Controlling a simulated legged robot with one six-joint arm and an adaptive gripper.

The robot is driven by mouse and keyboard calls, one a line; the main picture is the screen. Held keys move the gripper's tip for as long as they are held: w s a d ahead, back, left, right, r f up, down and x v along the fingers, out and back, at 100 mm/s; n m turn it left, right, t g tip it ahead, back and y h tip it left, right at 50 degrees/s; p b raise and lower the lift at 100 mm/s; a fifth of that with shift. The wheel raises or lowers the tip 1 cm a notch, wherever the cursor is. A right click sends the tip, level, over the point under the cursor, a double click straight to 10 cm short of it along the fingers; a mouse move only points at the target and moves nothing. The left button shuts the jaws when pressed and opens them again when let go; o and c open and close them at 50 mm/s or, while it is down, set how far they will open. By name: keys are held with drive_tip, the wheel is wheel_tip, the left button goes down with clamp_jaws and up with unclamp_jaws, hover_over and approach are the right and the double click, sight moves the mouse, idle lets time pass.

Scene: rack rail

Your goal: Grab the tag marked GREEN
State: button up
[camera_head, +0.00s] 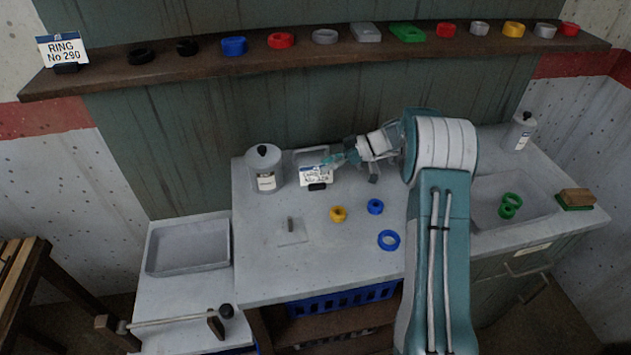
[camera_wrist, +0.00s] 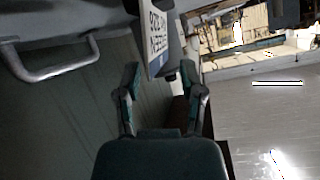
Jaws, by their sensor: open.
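A white tag (camera_head: 316,174) with a blue top edge and a dark foot stands on the worktop, left of my gripper (camera_head: 338,161). Its print is too small to read surely in the head view. In the wrist view the tag (camera_wrist: 158,38) appears rotated at top centre, and its dark word looks like GREEN with a number. My gripper (camera_wrist: 163,75) is open there, with one finger to each side and the tag just beyond the fingertips. I see no contact between them. Another tag, reading RING No.290 (camera_head: 62,49), stands at the shelf's left end.
A white jar (camera_head: 265,168) stands left of the tag. A yellow ring (camera_head: 338,214) and blue rings (camera_head: 388,240) lie in front. The shelf (camera_head: 110,77) above holds several coloured pieces. A sink (camera_head: 485,212) with green rings is at right. The worktop's front left is mostly clear.

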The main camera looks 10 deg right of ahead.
sight(315, 167)
drive_tip(key=x, duration=0.3)
drive_tip(key=shift+a+f, duration=0.2)
drive_tip(key=shift+d, duration=0.1)
clamp_jaws()
drive_tip(key=shift+r, duration=0.5)
wheel_tip(315, 167, up, 2)
drive_tip(key=shift+r, duration=0.2)
drive_tip(key=s+d+r, duration=0.6)
drive_tip(key=s+r, duration=0.3)
drive_tip(key=s, duration=0.3)
drive_tip(key=shift+s+d+r, duration=0.2)
drive_tip(key=shift+r, duration=0.15)
